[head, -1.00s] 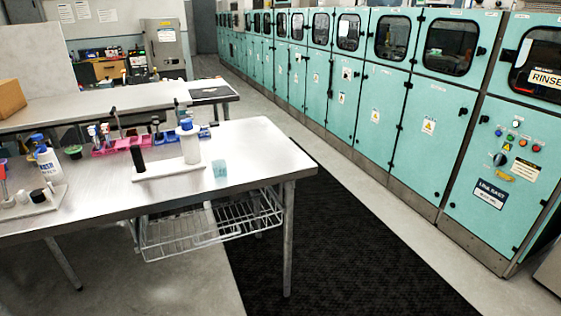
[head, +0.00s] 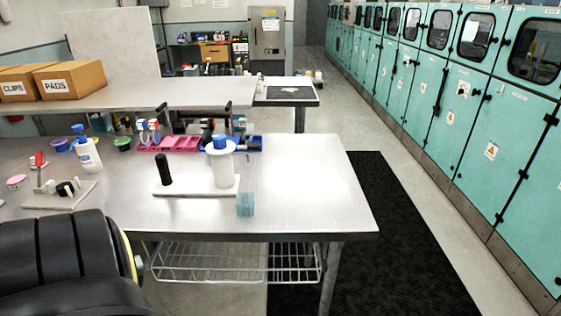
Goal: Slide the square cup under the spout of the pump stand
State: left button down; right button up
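The square cup (head: 245,204) is a small translucent teal cup on the metal table, close to its front edge. The pump stand (head: 205,187) is a white base with a black upright post at its left and a white bottle (head: 222,167) with a blue top at its right. The cup is just in front and to the right of the stand's base, below the bottle's right side. The spout cannot be made out clearly. A dark part of my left arm fills the lower left corner; neither gripper shows.
Behind the stand are pink and blue trays (head: 178,143) with tools. At the left are a blue-capped bottle (head: 88,156), several small tubs and another white board (head: 62,194). The table's right side is clear. A wire shelf (head: 235,262) hangs below.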

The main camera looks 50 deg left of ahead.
aim_at(245, 206)
jog(key=u, duration=0.7)
jog(key=i, duration=1.2)
jog(key=u, duration=1.1)
